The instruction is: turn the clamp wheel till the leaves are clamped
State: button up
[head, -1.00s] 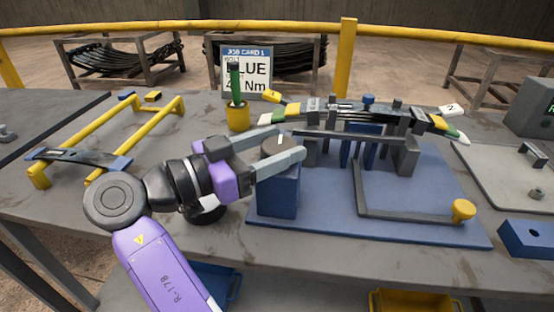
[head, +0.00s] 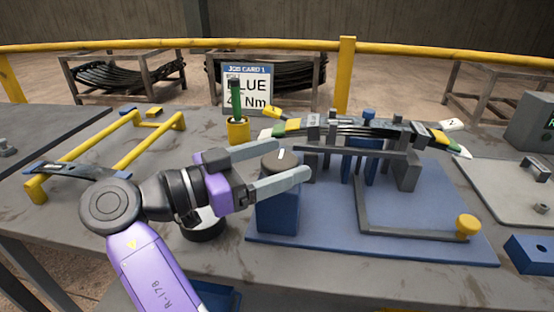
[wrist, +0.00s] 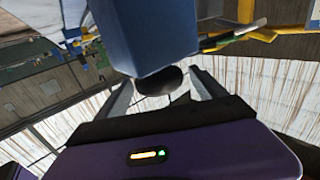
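The clamp wheel (head: 279,163) is a dark round knob with a pale mark, on top of a blue block (head: 277,208). The knob also shows in the wrist view (wrist: 158,81), below the blue block (wrist: 155,35) there. My gripper (head: 293,160) reaches in from the left with its two grey fingers apart, one on each side of the wheel. The wrist view shows gaps between the fingers and the knob. The dark stacked leaves (head: 365,131), with green, yellow and white at their ends, lie across the grey and blue posts of the fixture.
A blue base plate (head: 330,225) carries the fixture and a bent grey bar with a yellow knob (head: 467,225). A yellow cup (head: 238,131) holding a green tool stands behind my gripper, before a job card (head: 247,90). A yellow frame (head: 80,160) stands left.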

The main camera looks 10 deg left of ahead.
aim_at(262, 164)
jog(key=shift+a, duration=0.1)
jog(key=v, duration=0.7)
jog(key=shift+s+a, duration=0.2)
jog(key=shift+a, duration=0.05)
jog(key=shift+r, duration=0.1)
